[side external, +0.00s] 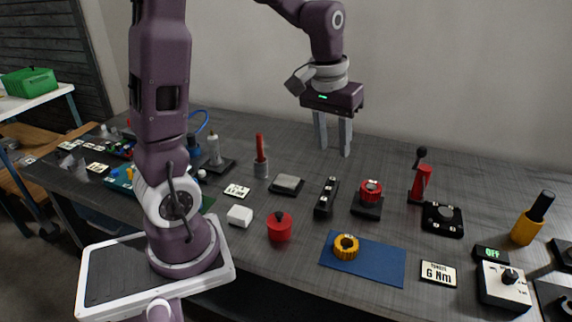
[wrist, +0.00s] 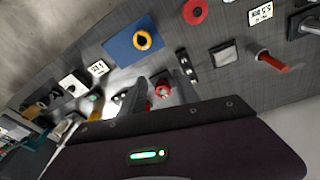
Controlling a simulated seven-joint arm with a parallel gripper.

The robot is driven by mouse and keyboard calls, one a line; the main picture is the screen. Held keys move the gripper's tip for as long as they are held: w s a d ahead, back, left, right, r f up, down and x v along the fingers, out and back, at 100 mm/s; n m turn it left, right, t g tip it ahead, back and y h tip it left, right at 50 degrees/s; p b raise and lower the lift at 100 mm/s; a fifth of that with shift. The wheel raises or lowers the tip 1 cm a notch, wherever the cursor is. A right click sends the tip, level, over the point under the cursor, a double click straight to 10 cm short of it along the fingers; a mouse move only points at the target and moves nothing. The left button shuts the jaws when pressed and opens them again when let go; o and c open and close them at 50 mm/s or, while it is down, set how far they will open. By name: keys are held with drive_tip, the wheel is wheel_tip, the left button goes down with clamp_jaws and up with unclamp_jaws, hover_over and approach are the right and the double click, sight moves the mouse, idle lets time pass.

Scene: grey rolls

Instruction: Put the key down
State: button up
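My gripper (side external: 334,151) hangs above the back of the table with its two fingers pointing down and apart. I see nothing between them in the side view. In the wrist view my gripper (wrist: 160,88) also shows spread fingers, with the red knob (wrist: 162,91) in the background between them. I cannot pick out a key in either view. The red knob on its black base (side external: 370,190) stands on the table, in front of and to the right of my gripper, apart from it.
A blue mat (side external: 380,264) bears a yellow ring (side external: 346,246). Around it stand a red pot (side external: 279,226), a black block (side external: 326,197), a red lever (side external: 420,184), a red-handled tool (side external: 261,158) and a yellow-handled tool (side external: 526,229). The back strip of table has bare room.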

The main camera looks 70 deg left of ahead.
drive_tip(key=s+d+r+m+t, duration=0.1)
drive_tip(key=s+d+r+m, duration=0.1)
drive_tip(key=s+d, duration=0.3)
drive_tip(key=s+d+r+m+t, duration=0.2)
drive_tip(key=s+d+r+m, duration=0.1)
drive_tip(key=s, duration=1)
drive_tip(key=shift+d+r+m+t, duration=0.25)
drive_tip(key=shift+d+m, duration=0.25)
drive_tip(key=shift+d, duration=0.5)
